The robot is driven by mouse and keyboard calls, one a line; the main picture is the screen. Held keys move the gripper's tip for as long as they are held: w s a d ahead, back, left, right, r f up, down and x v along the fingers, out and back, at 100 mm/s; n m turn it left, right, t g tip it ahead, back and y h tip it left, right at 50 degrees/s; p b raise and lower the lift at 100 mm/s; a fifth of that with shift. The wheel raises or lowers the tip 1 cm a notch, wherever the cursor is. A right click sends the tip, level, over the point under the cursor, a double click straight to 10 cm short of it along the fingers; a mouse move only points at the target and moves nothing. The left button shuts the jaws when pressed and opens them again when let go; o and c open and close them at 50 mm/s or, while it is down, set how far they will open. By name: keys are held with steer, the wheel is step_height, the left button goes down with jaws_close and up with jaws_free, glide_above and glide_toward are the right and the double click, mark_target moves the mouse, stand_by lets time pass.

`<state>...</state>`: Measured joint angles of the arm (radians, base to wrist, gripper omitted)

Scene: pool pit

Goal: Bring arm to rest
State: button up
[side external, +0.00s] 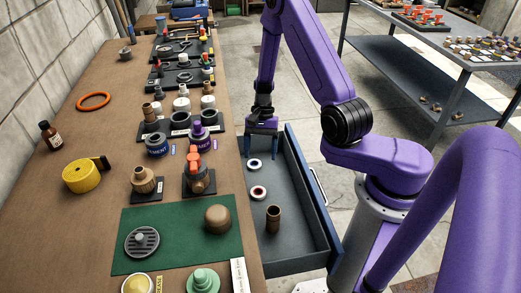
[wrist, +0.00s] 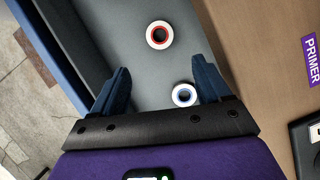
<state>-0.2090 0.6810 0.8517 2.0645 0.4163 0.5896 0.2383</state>
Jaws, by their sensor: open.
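My gripper (side external: 262,143) is open and points down over the far end of an open drawer (side external: 295,228). In the wrist view, my gripper's two blue fingers (wrist: 160,90) are spread apart with nothing held. A white tape roll with a blue centre (wrist: 184,95) lies on the drawer floor near the right finger. A white roll with a red centre (wrist: 159,35) lies a little farther off. Both rolls also show in the side view, the blue one (side external: 255,163) nearer my gripper. I cannot tell the exact height of the fingers above the floor.
A brown cylinder (side external: 273,219) stands in the drawer's near part. The wooden bench (side external: 95,150) on the left holds fittings, a yellow tape (side external: 82,176) and a green mat (side external: 178,255). A metal table (side external: 440,45) stands at the back right.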

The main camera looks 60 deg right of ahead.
steer(key=shift+r, duration=0.1)
steer(key=s+a+r+n+h, duration=0.1)
steer(key=a+r+n+h, duration=0.1)
steer(key=a+r+n, duration=0.35)
steer(key=s+a+r+n+h, duration=0.2)
steer(key=a+r+n, duration=0.1)
steer(key=r+n, duration=0.5)
steer(key=s+a+r+n+t, duration=0.1)
steer(key=s+r+n, duration=0.3)
steer(key=s, duration=0.5)
steer(key=s+a+r+n+t, duration=0.1)
steer(key=s+r+n, duration=0.3)
steer(key=s+n, duration=0.3)
steer(key=shift+s+n, duration=0.35)
steer(key=shift+s, duration=1.2)
steer(key=shift+r, duration=0.1)
